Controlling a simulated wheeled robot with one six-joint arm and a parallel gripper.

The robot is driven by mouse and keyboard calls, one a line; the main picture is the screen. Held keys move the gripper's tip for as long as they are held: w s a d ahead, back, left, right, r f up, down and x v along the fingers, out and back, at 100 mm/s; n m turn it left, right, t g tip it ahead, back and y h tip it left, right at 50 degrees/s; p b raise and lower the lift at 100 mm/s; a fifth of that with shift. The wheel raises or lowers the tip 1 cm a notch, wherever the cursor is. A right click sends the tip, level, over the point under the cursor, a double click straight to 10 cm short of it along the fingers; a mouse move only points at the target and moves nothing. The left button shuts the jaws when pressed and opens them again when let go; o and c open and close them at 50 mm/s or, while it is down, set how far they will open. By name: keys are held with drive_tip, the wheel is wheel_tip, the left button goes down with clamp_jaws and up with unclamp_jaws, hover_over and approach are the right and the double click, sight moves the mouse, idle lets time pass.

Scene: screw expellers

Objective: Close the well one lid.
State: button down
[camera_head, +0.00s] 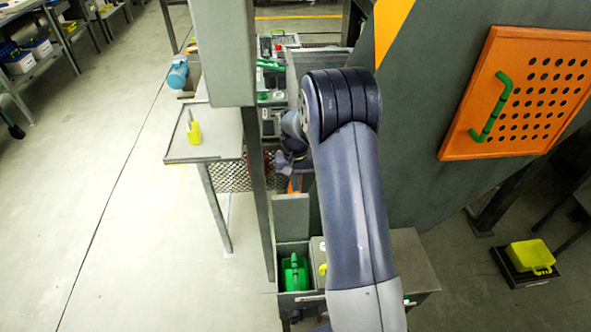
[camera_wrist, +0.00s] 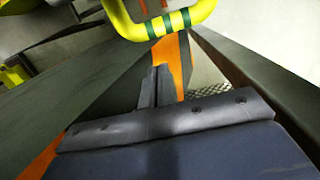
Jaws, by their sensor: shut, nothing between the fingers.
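A grey box with compartments stands low at the bottom centre of the head view. Its left compartment (camera_head: 279,260) is open, with a green object (camera_head: 294,273) inside. A grey panel (camera_head: 291,215) stands upright behind this compartment and looks like its raised lid; I cannot read any well label. My arm covers much of the box's right part. My gripper shows in the wrist view (camera_wrist: 163,72), with its narrow fingers together and empty. Beyond the fingertips is a yellow handle (camera_wrist: 165,22) with green bands, apart from them as far as I can tell.
A grey post (camera_head: 257,190) stands close left of the box. A small table (camera_head: 205,148) with a yellow bottle (camera_head: 194,132) is further left. A large machine wall with an orange perforated panel (camera_head: 520,95) fills the right. Open floor lies at left.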

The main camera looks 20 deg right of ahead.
drive_tip(key=s+r, duration=0.1)
drive_tip(key=s, duration=0.2)
drive_tip(key=shift+a+r, duration=0.35)
drive_tip(key=shift+r, duration=0.05)
